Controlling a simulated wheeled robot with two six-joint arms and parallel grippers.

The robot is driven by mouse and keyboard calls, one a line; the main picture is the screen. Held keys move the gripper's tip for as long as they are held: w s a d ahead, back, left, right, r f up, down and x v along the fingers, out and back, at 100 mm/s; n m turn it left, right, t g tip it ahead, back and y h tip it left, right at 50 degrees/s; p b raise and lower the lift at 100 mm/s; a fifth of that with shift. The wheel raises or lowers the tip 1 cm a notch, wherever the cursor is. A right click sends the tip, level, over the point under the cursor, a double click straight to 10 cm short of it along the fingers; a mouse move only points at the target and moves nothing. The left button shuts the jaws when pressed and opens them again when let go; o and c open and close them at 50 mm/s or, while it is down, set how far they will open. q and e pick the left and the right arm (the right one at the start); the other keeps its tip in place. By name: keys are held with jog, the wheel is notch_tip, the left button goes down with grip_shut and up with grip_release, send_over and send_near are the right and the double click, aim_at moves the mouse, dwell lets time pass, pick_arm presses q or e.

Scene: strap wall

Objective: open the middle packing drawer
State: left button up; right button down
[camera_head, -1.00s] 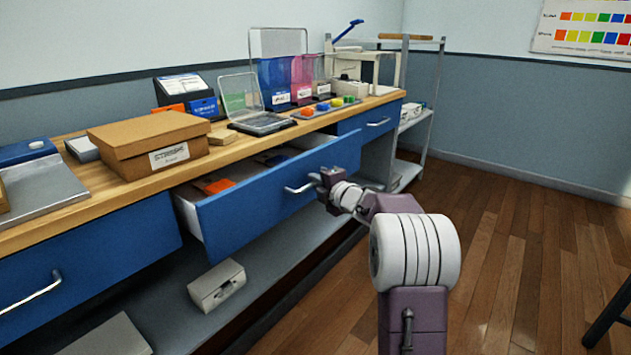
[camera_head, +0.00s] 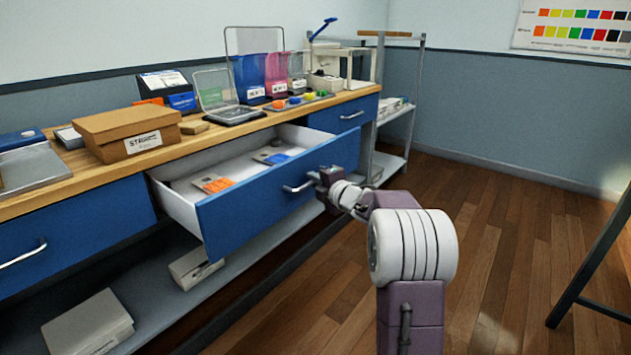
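The middle packing drawer (camera_head: 262,207) is blue-fronted with white inner walls and stands well out from the bench. Inside it lie an orange-and-grey packet (camera_head: 213,184) and a blue-and-grey packet (camera_head: 271,157). Its metal bar handle (camera_head: 297,188) is on the front. My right gripper (camera_head: 318,178) is at the right end of this handle, with its fingers around the bar and seemingly shut on it. The fingertips are small and partly hidden. My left gripper is not in view.
The wooden benchtop (camera_head: 40,198) holds a cardboard box (camera_head: 127,132), a clear case (camera_head: 232,113) and coloured bins. Closed blue drawers flank the open one. White boxes (camera_head: 88,322) sit on the lower shelf. A dark slanted leg (camera_head: 592,262) stands at right; the wooden floor between is clear.

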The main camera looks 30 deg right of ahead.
jog(key=c, duration=1.8)
grip_release()
jog(key=s, duration=0.3)
jog(key=s+r+p, duration=0.1)
jog(key=s, duration=0.2)
jog(key=s+p, duration=0.1)
jog(key=s, duration=0.2)
jog(key=shift+r, duration=0.3)
